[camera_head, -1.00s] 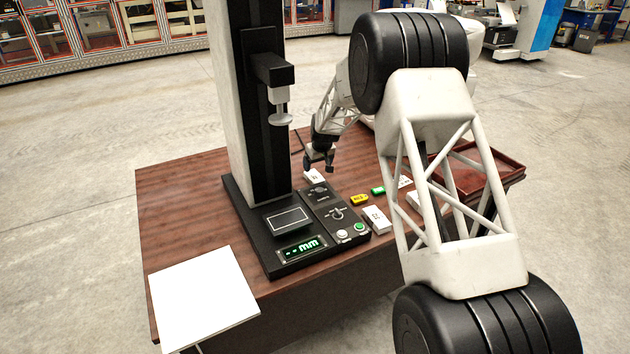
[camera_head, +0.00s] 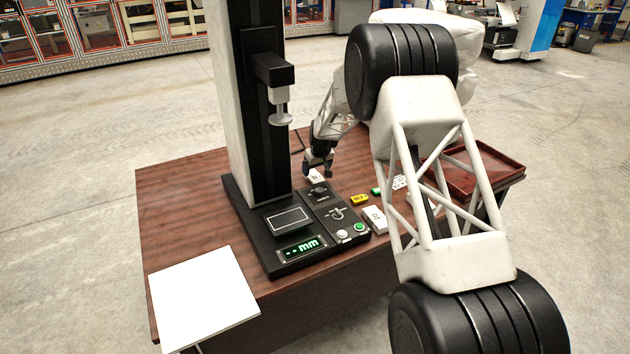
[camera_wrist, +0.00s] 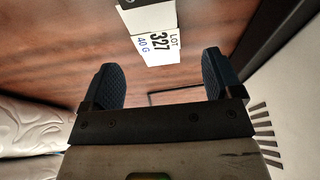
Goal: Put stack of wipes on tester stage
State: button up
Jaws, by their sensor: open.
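The tester has a black base and a tall column, with a dark square stage plate (camera_head: 287,220) outlined in white below the presser foot (camera_head: 280,118). The stage is bare. My gripper (camera_head: 319,170) is open, low over the table behind the control panel. Just by it lies a small white labelled block (camera_head: 316,177). In the wrist view, a white block marked "LOT 327 40 G" (camera_wrist: 158,46) lies just ahead of my open gripper (camera_wrist: 159,62), between the finger lines. I cannot tell for sure which white item is the stack of wipes.
Another white labelled block (camera_head: 375,219) and a yellow block (camera_head: 360,199) lie right of the control panel (camera_head: 335,213). A red-brown tray (camera_head: 485,165) stands at the right. A white panel (camera_head: 203,298) is at front left. The table's left side is clear.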

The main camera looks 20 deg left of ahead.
aim_at(315, 177)
jog(key=shift+f, duration=0.1)
jog(key=shift+x, duration=2.45)
jog(key=shift+w, duration=0.1)
jog(key=c, duration=1.1)
notch_tip(315, 177, up, 10)
